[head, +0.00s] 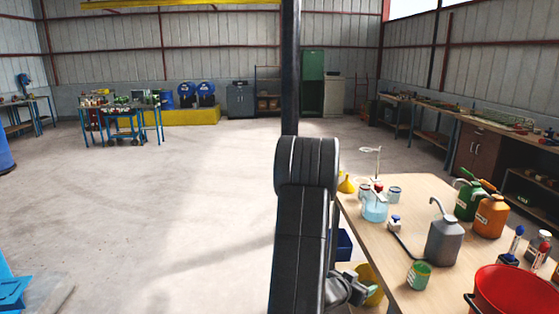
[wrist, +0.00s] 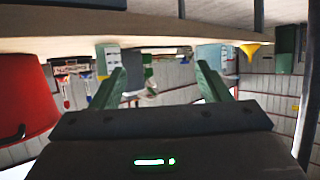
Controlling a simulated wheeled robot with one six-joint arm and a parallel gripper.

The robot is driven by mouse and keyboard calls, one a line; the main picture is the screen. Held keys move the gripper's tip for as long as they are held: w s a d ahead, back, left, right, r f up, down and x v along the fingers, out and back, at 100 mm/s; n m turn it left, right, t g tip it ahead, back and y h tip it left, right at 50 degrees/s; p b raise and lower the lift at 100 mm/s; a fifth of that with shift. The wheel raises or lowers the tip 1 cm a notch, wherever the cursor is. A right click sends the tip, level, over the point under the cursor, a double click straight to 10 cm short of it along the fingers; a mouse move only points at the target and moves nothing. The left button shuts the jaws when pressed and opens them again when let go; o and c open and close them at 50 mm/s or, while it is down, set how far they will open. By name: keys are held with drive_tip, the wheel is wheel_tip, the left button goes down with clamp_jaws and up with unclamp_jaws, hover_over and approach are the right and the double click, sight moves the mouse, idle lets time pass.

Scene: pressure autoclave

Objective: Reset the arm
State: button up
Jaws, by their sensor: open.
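My arm (head: 300,240) stands in the middle of the head view, beside the left edge of a wooden table (head: 400,297). My gripper (head: 358,290) shows only partly, low at that edge and partly hidden by the arm. In the upside-down wrist view, its two green fingers (wrist: 162,68) are spread apart. Nothing is held between them; the objects seen through the gap stand on the table beyond.
The table holds a red bucket (head: 510,291), a green-labelled can (head: 418,275), a grey pump can (head: 443,242), a blue-liquid beaker (head: 374,208) and a yellow funnel (head: 346,184). A yellow bin (head: 372,284) stands low beside the table. Open floor (head: 150,220) lies left.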

drive_tip(key=w+a+f+n+t+y+b, duration=0.1)
drive_tip(key=a+f+n+t+y+b, duration=0.2)
drive_tip(key=a+f, duration=1)
drive_tip(key=shift+a+f+n+y, duration=0.15)
drive_tip(key=shift+f+n+y, duration=0.1)
drive_tip(key=shift+n+y, duration=0.9)
drive_tip(key=shift+a, duration=0.1)
